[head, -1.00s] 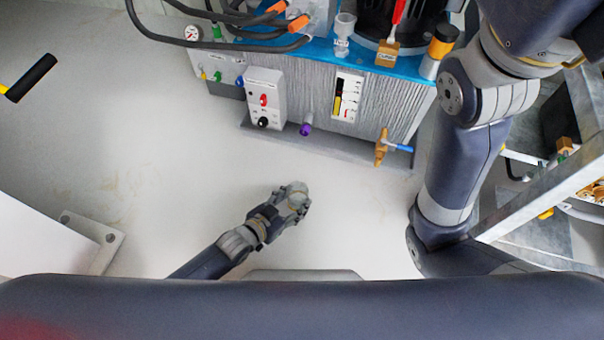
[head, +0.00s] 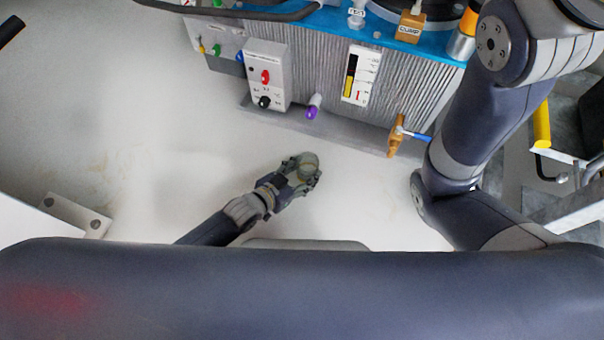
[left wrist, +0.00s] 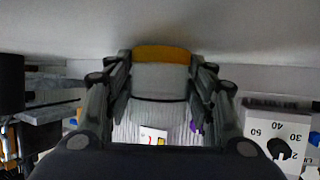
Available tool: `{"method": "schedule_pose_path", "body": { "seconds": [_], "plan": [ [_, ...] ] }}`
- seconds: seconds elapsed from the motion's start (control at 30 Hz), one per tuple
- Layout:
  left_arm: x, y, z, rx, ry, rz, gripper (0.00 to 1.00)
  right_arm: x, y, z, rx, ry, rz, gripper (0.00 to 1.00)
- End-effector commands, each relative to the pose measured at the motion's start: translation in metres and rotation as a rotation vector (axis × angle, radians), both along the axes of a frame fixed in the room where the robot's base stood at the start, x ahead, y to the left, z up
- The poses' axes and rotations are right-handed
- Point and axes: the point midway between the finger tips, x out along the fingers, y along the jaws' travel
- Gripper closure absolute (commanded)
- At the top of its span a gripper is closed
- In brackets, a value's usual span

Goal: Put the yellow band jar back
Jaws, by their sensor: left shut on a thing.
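My left gripper (head: 304,175) is shut on a small pale jar (head: 308,163), held over the pale floor in front of the ribbed grey tank. In the left wrist view the jar (left wrist: 160,78) sits between both fingers (left wrist: 160,95). Its yellow-orange band (left wrist: 162,54) shows at the far end, and its body looks whitish. In the head view the band cannot be made out. My right arm crosses the right side, but its gripper is out of view.
The grey tank (head: 330,45) has a blue top (head: 392,42) with a tag-bearing padlock (head: 410,27) and a similar orange-banded container (head: 462,45). A switch box (head: 266,78), a purple-tipped fitting (head: 313,108) and a brass valve (head: 397,135) stick out in front.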

Motion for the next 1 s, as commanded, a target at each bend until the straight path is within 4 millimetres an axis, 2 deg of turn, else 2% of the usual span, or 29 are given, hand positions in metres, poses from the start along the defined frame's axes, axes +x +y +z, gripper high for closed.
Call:
{"method": "schedule_pose_path", "body": {
  "seconds": [0.37, 0.4, 0.47, 0.83, 1.0],
  "plan": [
    [0.0, 0.0, -0.004, 0.0, 0.0, 0.0, 0.82, 0.002, 0.001, -0.002, -0.001, 0.005, -0.001, 0.6],
    [0.0, 0.0, -0.003, 0.0, 0.0, 0.0, 0.41, 0.002, 0.001, -0.001, -0.001, 0.005, -0.001, 0.6],
    [0.0, 0.0, -0.003, 0.0, 0.0, 0.0, 0.3, 0.003, 0.001, -0.001, -0.001, 0.006, -0.001, 0.6],
    [0.0, 0.0, 0.0, 0.0, 0.0, 0.0, 0.3, 0.003, 0.001, 0.001, 0.0, 0.006, -0.001, 0.6],
    [-0.009, 0.008, 0.01, 0.002, 0.002, 0.001, 0.3, 0.003, 0.001, 0.014, 0.0, 0.006, -0.001, 0.6]
  ]
}}
